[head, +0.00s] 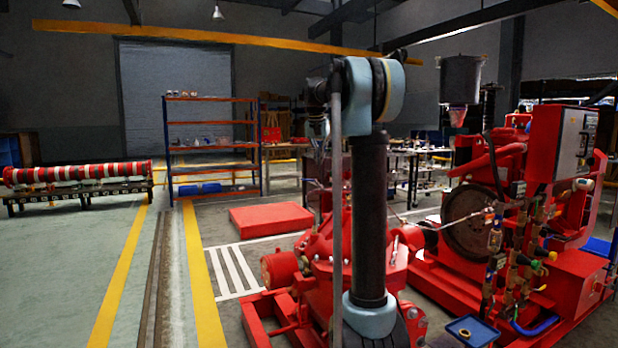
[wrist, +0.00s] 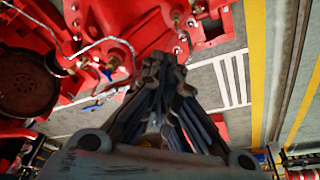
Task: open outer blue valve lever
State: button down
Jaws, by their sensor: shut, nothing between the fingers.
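My gripper (wrist: 163,62) points away from the wrist camera, its fingers closed together with nothing between them. In the wrist view a small blue lever (wrist: 107,73) shows on the red pumpset, left of the fingertips and apart from them. Another small blue piece (wrist: 92,106) lies lower left, near the pale floor. I cannot tell which is the outer valve lever. In the head view the pumpset (head: 470,205) stands at the right, with a cluster of valves and pipes (head: 495,240) on its near side. The gripper is not clear in the head view.
My arm blocks the middle of the head view. A red pump and frame (head: 285,270) stand close behind it. A small blue tray (head: 472,330) is at lower right. A blue-orange shelf (head: 212,150) stands farther back. The floor at left (head: 70,270) is clear.

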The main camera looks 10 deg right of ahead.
jog(key=w+f+m, duration=0.1)
jog(key=w+m, duration=0.1)
jog(key=w, duration=2.1)
notch_tip(320, 180, down, 10)
jog(key=a, duration=0.1)
jog(key=shift+s+r+h, duration=0.25)
jog(key=shift+s+h, duration=0.05)
